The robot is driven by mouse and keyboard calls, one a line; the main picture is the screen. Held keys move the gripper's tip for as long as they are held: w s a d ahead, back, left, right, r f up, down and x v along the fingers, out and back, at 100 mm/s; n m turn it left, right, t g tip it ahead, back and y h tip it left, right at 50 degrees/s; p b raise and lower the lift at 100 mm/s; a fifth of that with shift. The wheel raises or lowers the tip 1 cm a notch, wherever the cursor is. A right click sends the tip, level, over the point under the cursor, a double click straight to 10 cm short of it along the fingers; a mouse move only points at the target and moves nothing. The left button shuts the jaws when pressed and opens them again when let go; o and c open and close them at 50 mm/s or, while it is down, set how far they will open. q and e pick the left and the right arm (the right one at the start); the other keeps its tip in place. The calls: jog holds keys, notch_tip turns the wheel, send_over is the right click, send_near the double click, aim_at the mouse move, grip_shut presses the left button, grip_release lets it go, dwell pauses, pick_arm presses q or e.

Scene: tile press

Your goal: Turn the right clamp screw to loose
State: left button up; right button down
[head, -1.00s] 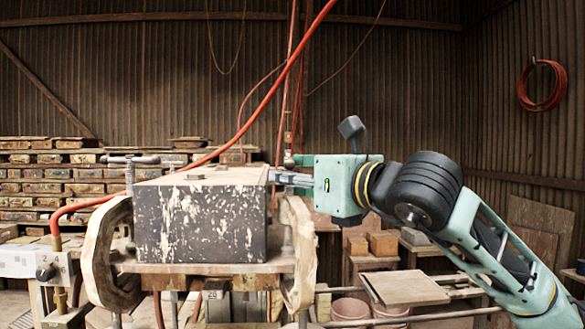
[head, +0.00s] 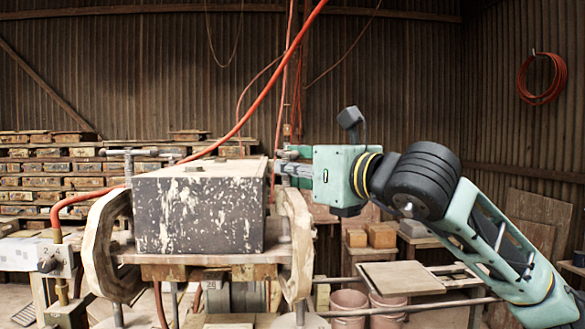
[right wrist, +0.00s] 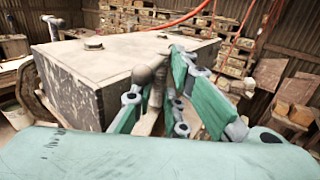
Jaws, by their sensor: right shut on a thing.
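The right clamp screw stands beside the right side of the dark, paint-flecked press block (head: 200,212). Its handle (right wrist: 143,76) shows in the right wrist view as a grey rounded knob and bar between my fingers. My right gripper (head: 284,168) reaches in from the right at the height of the block's top and is shut on this handle. Its green and grey fingers (right wrist: 165,95) show in the right wrist view and hide part of the screw. The left clamp screw (head: 130,160), with a T-bar, stands at the block's left. My left gripper is not in view.
Pale curved clamp frames stand at both sides of the block, the right one (head: 295,245) below my gripper. A red hose (head: 255,103) crosses above the block. Stacked tiles (head: 50,170) fill the back left. Buckets (head: 348,305) and a board (head: 402,278) lie lower right.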

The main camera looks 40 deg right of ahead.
pick_arm(q)
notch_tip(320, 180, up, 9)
jog(key=p, duration=0.9)
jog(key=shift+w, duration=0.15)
pick_arm(e)
jog(key=n+g+y, duration=0.5)
jog(key=n+y, duration=0.1)
jog(key=w+d+n+g+y, duration=0.1)
jog(key=n+g+y, duration=0.4)
jog(key=y, duration=0.2)
jog(key=d+n+g+y, duration=0.1)
jog(key=n+g+y, duration=0.4)
jog(key=n+y, duration=0.1)
jog(key=shift+w+f+n+g, duration=0.2)
jog(key=shift+w+n+g, duration=0.1)
jog(key=shift+w+g, duration=0.1)
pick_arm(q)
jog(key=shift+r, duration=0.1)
pick_arm(e)
jog(key=shift+f+g, duration=0.15)
jog(key=shift+g, duration=0.15)
jog(key=c, duration=2)
grip_release()
jog(key=shift+o, duration=1.4)
jog(key=shift+a+r+y, duration=0.25)
jog(key=shift+y, duration=0.05)
jog(key=shift+d, duration=0.25)
